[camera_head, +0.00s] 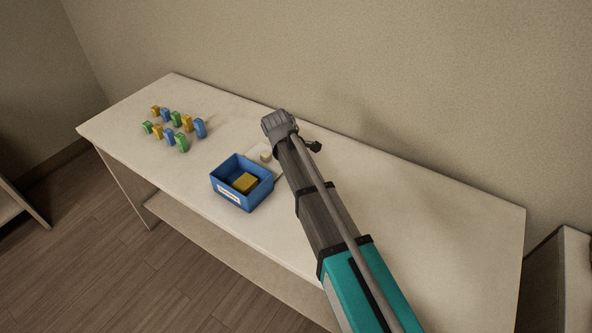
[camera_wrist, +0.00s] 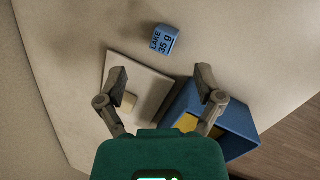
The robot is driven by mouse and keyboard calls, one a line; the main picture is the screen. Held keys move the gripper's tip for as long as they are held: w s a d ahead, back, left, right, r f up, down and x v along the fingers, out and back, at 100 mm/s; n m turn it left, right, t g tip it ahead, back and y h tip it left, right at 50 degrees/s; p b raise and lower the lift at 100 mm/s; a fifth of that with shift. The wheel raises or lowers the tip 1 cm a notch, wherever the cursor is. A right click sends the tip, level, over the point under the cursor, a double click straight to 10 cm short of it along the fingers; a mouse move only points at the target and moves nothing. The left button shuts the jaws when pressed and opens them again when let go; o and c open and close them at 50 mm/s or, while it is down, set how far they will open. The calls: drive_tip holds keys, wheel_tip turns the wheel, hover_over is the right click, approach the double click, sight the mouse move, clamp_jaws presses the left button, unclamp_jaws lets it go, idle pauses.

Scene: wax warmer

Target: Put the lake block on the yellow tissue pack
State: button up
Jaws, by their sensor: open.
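The lake block (camera_wrist: 164,42) is blue, lettered "LAKE 35 g", and stands alone on the table near the top of the wrist view. In the head view I cannot tell for sure which blue block it is. The yellow tissue pack (camera_head: 245,183) appears to be the yellow thing lying inside the blue bin (camera_head: 228,203); part of it shows in the wrist view (camera_wrist: 187,122). My gripper (camera_wrist: 161,77) is open and empty, with its fingers spread above a pale plate, short of the lake block. In the head view my gripper (camera_head: 279,124) is over the table's back part.
The pale plate (camera_wrist: 152,88) carries a small cream block (camera_wrist: 129,102). Several blue, green and yellow blocks (camera_head: 175,127) stand in rows at the table's left. The table (camera_head: 440,205) is clear right of my arm. A wall runs along its back.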

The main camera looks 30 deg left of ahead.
drive_tip(key=r+m+g+p, duration=0.1)
drive_tip(key=w+r+m+g+y+p, duration=0.1)
drive_tip(key=r, duration=0.1)
drive_tip(key=w+r+m+g+p, duration=0.1)
drive_tip(key=m+p, duration=0.1)
drive_tip(key=shift+w+a+r+y, duration=0.25)
drive_tip(key=shift+y, duration=0.05)
drive_tip(key=shift+f, duration=0.15)
wheel_tip(320, 180, down, 8)
drive_tip(key=b, duration=0.8)
drive_tip(key=shift+f+b, duration=0.2)
drive_tip(key=shift+b, duration=0.1)
drive_tip(key=f+b, duration=0.3)
drive_tip(key=shift+s+d+f, duration=0.1)
drive_tip(key=shift+s+f, duration=0.05)
drive_tip(key=shift+s, duration=0.15)
drive_tip(key=shift+f+b, duration=0.95)
drive_tip(key=shift+b, duration=0.2)
